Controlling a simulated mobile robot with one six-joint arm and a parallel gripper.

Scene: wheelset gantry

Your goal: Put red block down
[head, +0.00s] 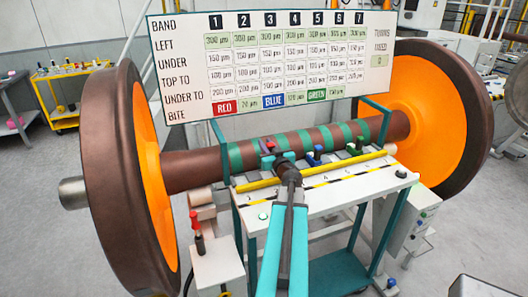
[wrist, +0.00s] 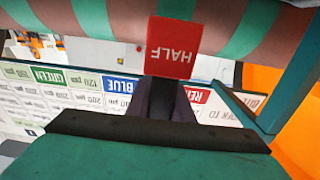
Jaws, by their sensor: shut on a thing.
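My gripper (head: 279,160) is shut on the red block (wrist: 173,47), whose face reads HALF upside down in the wrist view. My gripper's fingers (wrist: 168,98) show just below the block there. In the head view a small red part of the block (head: 270,144) shows past my gripper, close to the axle (head: 190,170) with green bands. I cannot tell whether the block touches the axle. A blue block (head: 314,158) and a green block (head: 354,148) stand to the right, by the white bench (head: 335,197).
A yellow rail (head: 258,184) runs along the bench. Large wheels flank the axle, left (head: 108,170) and right (head: 445,110). A board (head: 275,65) of figures stands behind. A red-handled lever (head: 198,240) is at the lower left.

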